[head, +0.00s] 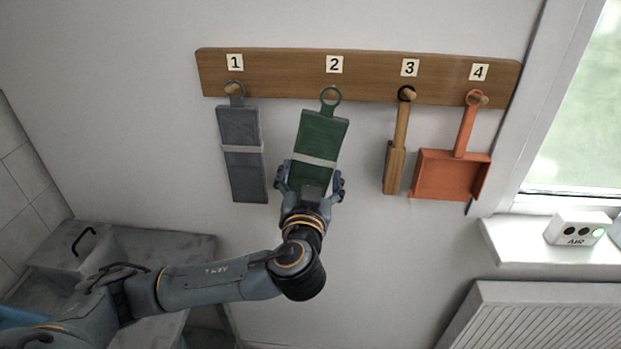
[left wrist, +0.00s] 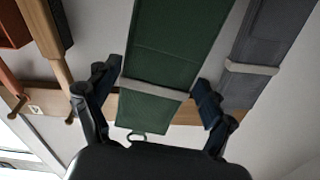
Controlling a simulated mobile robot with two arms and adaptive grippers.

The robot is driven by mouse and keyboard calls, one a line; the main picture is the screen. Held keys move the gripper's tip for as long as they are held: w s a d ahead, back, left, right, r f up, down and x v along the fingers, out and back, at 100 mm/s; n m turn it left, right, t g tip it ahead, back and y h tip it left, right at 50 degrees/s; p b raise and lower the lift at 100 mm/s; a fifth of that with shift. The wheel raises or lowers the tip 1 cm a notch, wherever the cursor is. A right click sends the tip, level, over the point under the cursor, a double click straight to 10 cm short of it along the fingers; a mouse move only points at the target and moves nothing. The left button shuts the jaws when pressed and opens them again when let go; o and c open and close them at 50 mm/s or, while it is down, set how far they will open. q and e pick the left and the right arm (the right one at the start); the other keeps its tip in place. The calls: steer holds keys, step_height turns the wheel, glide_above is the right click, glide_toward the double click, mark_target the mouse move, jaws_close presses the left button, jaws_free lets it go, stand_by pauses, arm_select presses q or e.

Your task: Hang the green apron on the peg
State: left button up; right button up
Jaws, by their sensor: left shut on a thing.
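The green apron (head: 322,133) is a folded green panel with a pale band and a ring at its top. It is tilted, with its top leaning right. Its ring (head: 330,95) overlaps the peg under label 2 (head: 334,64); I cannot tell whether it is around the peg or only in front of it. My left gripper (head: 310,180) is shut on the apron's lower part. In the left wrist view, the fingers (left wrist: 155,100) lie on both sides of the apron (left wrist: 165,50). My right gripper is not in view.
A wooden rail (head: 275,78) carries the pegs. A grey apron-like item (head: 240,130) hangs at 1, a wooden tool (head: 396,150) at 3 and an orange dustpan (head: 450,172) at 4. A sill with a white AIR box (head: 577,229) and a radiator (head: 540,318) are at right.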

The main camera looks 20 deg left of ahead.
arm_select(q)
steer(key=shift+x, duration=2.1)
steer(key=shift+w+a+f+b, duration=0.1)
steer(key=shift+w+f+b, duration=0.3)
steer(key=shift+f+b, duration=0.1)
steer(key=shift+w+f+b, duration=0.1)
steer(key=shift+w+b, duration=0.25)
steer(key=shift+b, duration=0.15)
steer(key=shift+a, duration=0.1)
